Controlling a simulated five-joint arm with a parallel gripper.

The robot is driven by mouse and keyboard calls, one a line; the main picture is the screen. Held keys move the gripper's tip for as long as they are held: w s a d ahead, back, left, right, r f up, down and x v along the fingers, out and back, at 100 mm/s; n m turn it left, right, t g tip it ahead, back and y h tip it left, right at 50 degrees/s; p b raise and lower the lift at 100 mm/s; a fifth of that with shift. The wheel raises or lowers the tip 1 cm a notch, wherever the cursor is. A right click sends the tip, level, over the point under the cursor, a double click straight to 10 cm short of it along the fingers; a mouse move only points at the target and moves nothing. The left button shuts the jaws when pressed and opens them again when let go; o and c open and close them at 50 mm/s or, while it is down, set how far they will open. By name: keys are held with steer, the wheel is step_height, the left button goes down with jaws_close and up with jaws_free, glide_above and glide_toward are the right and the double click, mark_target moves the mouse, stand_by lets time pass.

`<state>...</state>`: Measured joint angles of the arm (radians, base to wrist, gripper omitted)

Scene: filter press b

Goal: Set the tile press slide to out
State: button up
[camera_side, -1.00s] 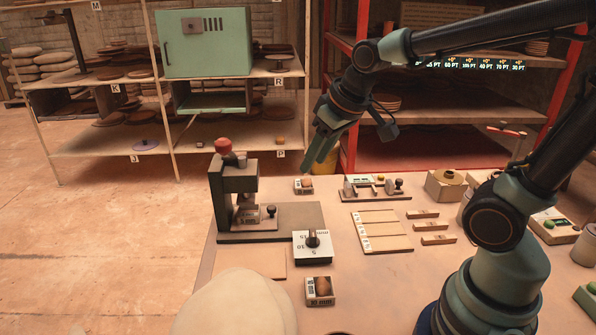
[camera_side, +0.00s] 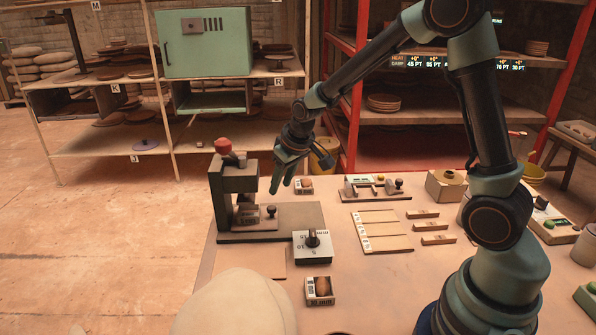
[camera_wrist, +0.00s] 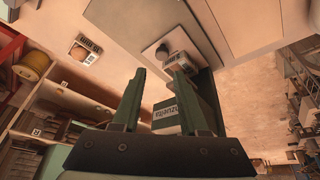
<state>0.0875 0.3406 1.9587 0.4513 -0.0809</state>
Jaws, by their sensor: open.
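The tile press (camera_side: 226,190) is a dark frame with a red knob on top, standing on a flat dark base at the left of the table. Its slide (camera_side: 262,217) is a low plate with a small black knob (camera_side: 271,210), showing at the right front of the press. The slide's knob also shows in the wrist view (camera_wrist: 162,53), just beyond the fingertips. My gripper (camera_side: 281,187) is open and empty, pointing down above and right of the slide, apart from it. In the wrist view my gripper (camera_wrist: 159,72) has its two green fingers spread.
A box with a dial (camera_side: 312,246) stands right in front of the press base. A small labelled box (camera_side: 304,186) lies behind, near my gripper. A fixture with knobs (camera_side: 374,188) and pale strips (camera_side: 382,230) lie to the right. A pale rounded shape (camera_side: 235,305) fills the front left.

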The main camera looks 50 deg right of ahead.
mark_target(272, 207)
steer(key=x, duration=0.9)
steer(key=shift+a, duration=0.15)
steer(key=shift+r, duration=0.1)
jaws_close()
stand_by(1.1)
